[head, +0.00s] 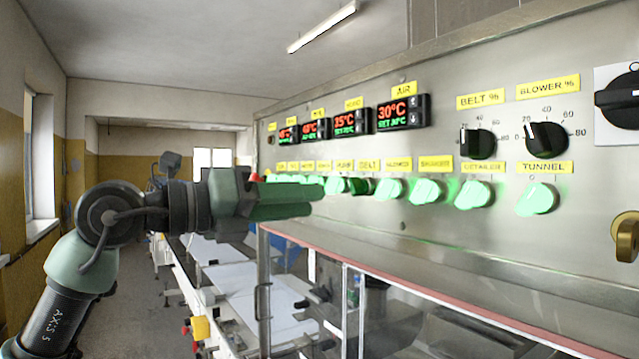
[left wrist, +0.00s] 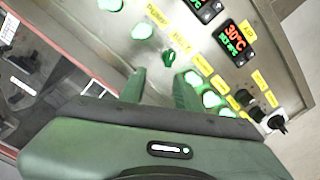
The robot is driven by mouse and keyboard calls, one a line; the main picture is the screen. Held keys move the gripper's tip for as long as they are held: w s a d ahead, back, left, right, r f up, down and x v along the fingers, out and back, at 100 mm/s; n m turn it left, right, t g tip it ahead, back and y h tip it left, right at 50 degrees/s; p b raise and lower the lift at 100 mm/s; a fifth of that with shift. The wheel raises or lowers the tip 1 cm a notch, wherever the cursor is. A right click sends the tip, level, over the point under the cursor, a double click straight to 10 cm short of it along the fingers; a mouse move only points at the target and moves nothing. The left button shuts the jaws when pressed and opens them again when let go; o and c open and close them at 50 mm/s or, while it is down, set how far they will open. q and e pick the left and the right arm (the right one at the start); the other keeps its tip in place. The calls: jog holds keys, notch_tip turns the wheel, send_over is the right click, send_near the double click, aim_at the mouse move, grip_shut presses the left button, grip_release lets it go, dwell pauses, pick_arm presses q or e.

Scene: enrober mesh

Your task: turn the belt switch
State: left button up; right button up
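The belt switch (head: 361,186) is a dark green knob under the yellow BELT label (head: 368,164) on the steel control panel. It looks unlit, unlike the bright green knobs beside it. In the left wrist view the belt switch (left wrist: 169,58) shows just beyond the fingertips, roughly in line with the gap between them. My left gripper (head: 318,192) points right toward the panel, left of the belt switch in the head view. In the left wrist view its two fingers (left wrist: 158,82) stand apart with nothing between them. My right gripper is not in view.
Lit green knobs (head: 427,190) stand in a row on both sides of the belt switch. Black BELT % and BLOWER % dials (head: 546,139) and red displays (head: 398,113) sit above. A clear-windowed guard with a red edge (head: 420,285) lies below the panel.

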aim_at(350, 187)
pick_arm(q)
jog(key=shift+t+y, duration=0.3)
jog(key=w+d+p, duration=0.1)
jog(key=d+r+p, duration=0.1)
jog(key=d, duration=0.1)
jog(key=w+d+r+p, duration=0.1)
jog(key=d, duration=0.1)
jog(key=shift+w+d+r, duration=0.1)
jog(key=shift+w+r, duration=0.05)
jog(key=shift+w, duration=0.15)
jog(key=shift+w+d, duration=0.35)
jog(key=shift+d, duration=0.15)
grip_shut()
